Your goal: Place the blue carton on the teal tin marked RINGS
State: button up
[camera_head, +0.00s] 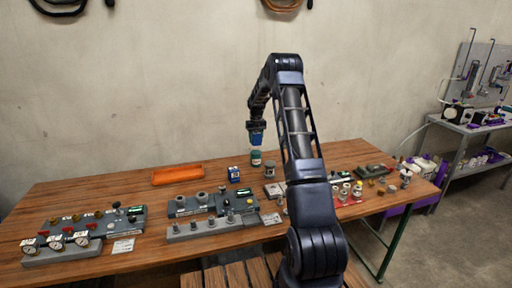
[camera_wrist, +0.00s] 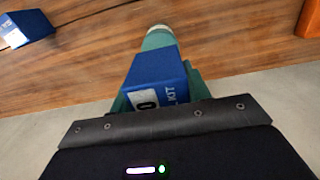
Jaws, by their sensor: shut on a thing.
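My gripper (camera_head: 256,127) is shut on a blue carton (camera_head: 257,139) and holds it in the air above the table. In the wrist view the held carton (camera_wrist: 158,72) shows white lettering, partly cut off by the gripper body. A teal tin (camera_head: 256,159) with a pale band stands upright on the table, below the carton with a gap between them in the head view. In the wrist view, the teal tin (camera_wrist: 157,39) shows just beyond the carton, which hides part of it. Its marking is too small to read.
A second blue carton (camera_head: 233,174) stands on the wooden table (camera_head: 100,192) left of the tin. A grey cylinder (camera_head: 269,170) is close on the tin's right. An orange tray (camera_head: 178,175) lies at the back left. Grey fixture blocks (camera_head: 198,205) fill the front. The wall is behind.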

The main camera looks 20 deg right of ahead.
aim_at(256, 145)
jog(key=shift+f, duration=2.45)
jog(key=shift+f, duration=0.15)
jog(key=o, duration=1)
jog(key=shift+c, duration=0.2)
